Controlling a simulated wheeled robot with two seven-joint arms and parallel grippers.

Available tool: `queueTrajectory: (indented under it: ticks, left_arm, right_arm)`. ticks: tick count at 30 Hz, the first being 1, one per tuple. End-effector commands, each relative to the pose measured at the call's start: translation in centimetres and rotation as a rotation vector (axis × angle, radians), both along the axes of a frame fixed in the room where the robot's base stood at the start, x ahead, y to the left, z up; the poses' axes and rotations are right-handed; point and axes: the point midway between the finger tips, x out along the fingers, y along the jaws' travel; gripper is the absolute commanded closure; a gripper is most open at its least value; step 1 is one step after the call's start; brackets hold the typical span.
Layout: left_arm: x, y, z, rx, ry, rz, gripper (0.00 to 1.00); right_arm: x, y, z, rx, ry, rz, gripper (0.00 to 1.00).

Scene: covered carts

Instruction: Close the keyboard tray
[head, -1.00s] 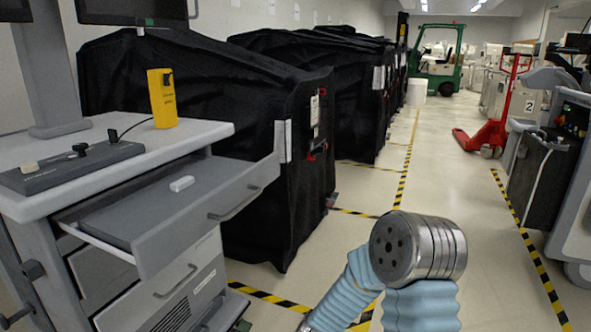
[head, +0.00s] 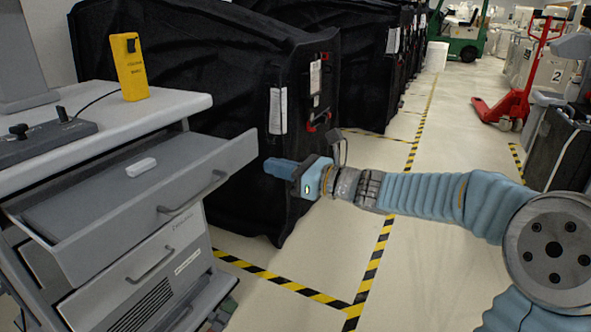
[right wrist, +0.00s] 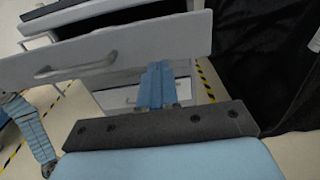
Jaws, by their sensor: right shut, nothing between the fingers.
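The keyboard tray (head: 120,226) is a grey drawer under the cart's top, pulled well out towards the lower right. Its front has a bar handle (head: 193,192), and a small white object (head: 141,167) lies inside. The tray front also shows in the right wrist view (right wrist: 130,45). My right gripper (head: 280,168) is shut and empty, just right of the tray front's far end and apart from it in the head view. Its blue fingers (right wrist: 157,80) show in the right wrist view. A blue arm of mine hangs at left there; its end (right wrist: 47,167) is too small to read.
The cart top (head: 165,108) carries a yellow handheld device (head: 130,68) and a dark control box (head: 40,142). A closed lower drawer (head: 140,265) sits below. Black-covered carts (head: 200,75) stand close behind. The taped floor to the right is open, with a red pallet jack (head: 515,100) beyond.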

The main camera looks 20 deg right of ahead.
Motion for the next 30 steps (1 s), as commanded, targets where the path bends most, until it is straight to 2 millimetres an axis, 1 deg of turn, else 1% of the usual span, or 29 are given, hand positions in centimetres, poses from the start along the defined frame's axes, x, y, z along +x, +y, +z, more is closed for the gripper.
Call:
queueTrajectory:
  ticks: [1, 6, 12, 16, 26, 30]
  left_arm:
    - [0.0, 0.0, 0.2, 0.000, 0.000, 0.000, 0.45]
    - [0.0, 0.0, 0.6, -0.001, 0.000, -0.001, 0.45]
    - [0.0, -0.1, 0.8, -0.001, 0.000, -0.002, 0.45]
    - [0.0, 0.0, 0.9, -0.001, 0.000, -0.002, 0.45]
    - [0.0, 0.0, 0.9, -0.001, 0.000, -0.002, 0.45]
    - [0.0, -0.1, 0.7, -0.001, 0.000, -0.002, 0.45]
  right_arm:
    - [0.8, 0.8, 0.0, -0.001, 0.001, 0.006, 1.00]
    - [3.4, 2.8, 0.0, -0.002, 0.001, 0.004, 1.00]
    - [5.2, 4.1, 0.0, -0.001, 0.000, 0.001, 1.00]
    - [5.6, 4.4, 0.0, -0.002, 0.001, 0.001, 1.00]
    - [5.6, 4.5, -0.1, -0.003, 0.000, 0.001, 1.00]
    - [6.0, 4.7, -0.1, -0.003, 0.000, 0.002, 1.00]
